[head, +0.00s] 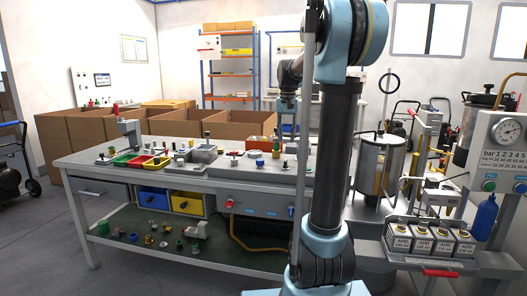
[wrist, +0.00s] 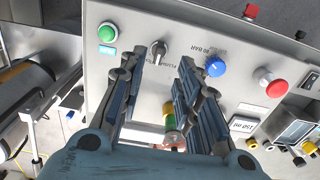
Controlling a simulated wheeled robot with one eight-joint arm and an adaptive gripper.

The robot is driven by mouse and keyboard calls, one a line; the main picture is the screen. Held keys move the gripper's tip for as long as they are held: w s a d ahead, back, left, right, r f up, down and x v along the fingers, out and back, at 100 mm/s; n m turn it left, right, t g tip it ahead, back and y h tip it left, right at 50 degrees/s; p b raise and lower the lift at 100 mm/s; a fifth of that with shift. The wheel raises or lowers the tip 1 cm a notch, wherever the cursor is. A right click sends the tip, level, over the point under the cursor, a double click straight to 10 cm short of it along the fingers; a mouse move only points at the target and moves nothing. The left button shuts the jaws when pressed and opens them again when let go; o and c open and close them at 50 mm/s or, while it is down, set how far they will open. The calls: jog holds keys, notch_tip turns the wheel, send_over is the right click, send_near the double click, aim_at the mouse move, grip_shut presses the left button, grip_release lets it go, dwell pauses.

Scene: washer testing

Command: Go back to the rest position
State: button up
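My gripper (wrist: 157,72) is open in the wrist view, its two dark fingers spread apart over a light grey control panel (wrist: 190,30). A black selector knob (wrist: 157,50) shows between the fingertips; I cannot tell whether they touch it. A green button (wrist: 107,32) is left of the fingers. A blue knob (wrist: 215,67) and a red button (wrist: 273,86) are to the right. A small yellow, green and red part (wrist: 171,125) shows between the fingers, lower down. In the head view my arm stands upright right of centre, and its wrist hangs over the bench.
A long workbench (head: 105,172) carries colored bins, fittings and small devices, with parts on its lower shelf. Cardboard boxes (head: 215,124) stand behind it. A metal tank (head: 380,165), a gauge panel (head: 503,150) and a tray of labelled boxes (head: 430,238) are at right.

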jog(key=s+f+n+t, duration=0.1)
jog(key=s+f, duration=0.3)
jog(key=s, duration=0.5)
jog(key=s+f+n, duration=0.1)
jog(key=s+f, duration=0.3)
jog(key=s, duration=0.6)
jog(key=s+f+n+t, duration=0.1)
jog(key=s+f, duration=1.3)
jog(key=f, duration=0.1)
jog(key=shift+a+f+n, duration=0.2)
jog(key=shift+f+n, duration=0.1)
